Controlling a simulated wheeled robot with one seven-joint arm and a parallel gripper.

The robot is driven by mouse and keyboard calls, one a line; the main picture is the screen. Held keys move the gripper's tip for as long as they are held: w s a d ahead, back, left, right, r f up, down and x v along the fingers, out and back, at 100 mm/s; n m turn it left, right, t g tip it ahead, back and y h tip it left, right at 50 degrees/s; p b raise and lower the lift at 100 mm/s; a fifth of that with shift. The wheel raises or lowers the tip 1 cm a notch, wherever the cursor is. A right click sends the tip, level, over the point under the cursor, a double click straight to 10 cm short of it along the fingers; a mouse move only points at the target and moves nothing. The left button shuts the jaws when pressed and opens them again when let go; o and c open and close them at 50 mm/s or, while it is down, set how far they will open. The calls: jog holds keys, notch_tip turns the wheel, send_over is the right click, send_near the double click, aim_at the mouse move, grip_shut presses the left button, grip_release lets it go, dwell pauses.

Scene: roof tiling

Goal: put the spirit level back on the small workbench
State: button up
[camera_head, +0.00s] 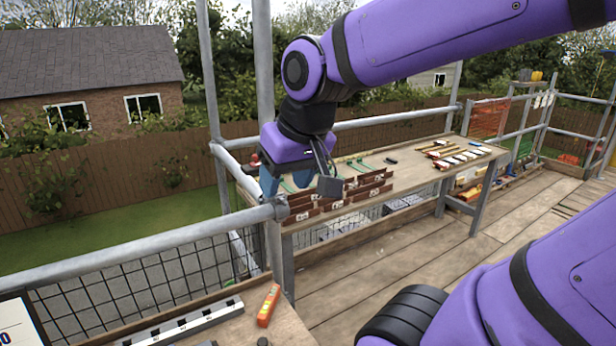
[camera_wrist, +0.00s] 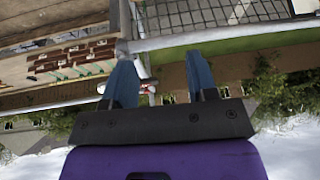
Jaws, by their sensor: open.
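A short orange bar that looks like the spirit level (camera_head: 268,305) lies on a wooden top, seemingly the small workbench (camera_head: 284,330), at the bottom of the head view. My gripper (camera_head: 270,184) is well away from it, beyond the scaffold rail and near the left end of the long bench. In the wrist view my gripper (camera_wrist: 160,62) has its two blue fingers wide apart with nothing between them. The orange bar does not show clearly in the wrist view.
The long bench (camera_head: 400,170) carries brown tiles (camera_head: 330,195), green-handled tools and several yellow and white pieces. A black-and-white marked bar (camera_head: 185,325) lies left of the orange one. A scaffold rail (camera_head: 150,243) crosses between my gripper and the near workbench. The deck (camera_head: 390,270) is clear.

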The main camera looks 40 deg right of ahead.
jog(key=shift+n+t, duration=0.3)
jog(key=shift+n, duration=0.4)
jog(key=s, duration=0.1)
jog(key=s+r, duration=0.1)
jog(key=s, duration=0.1)
jog(key=s+r, duration=0.1)
jog(key=s, duration=0.1)
jog(key=shift+s, duration=0.15)
dwell(0.3)
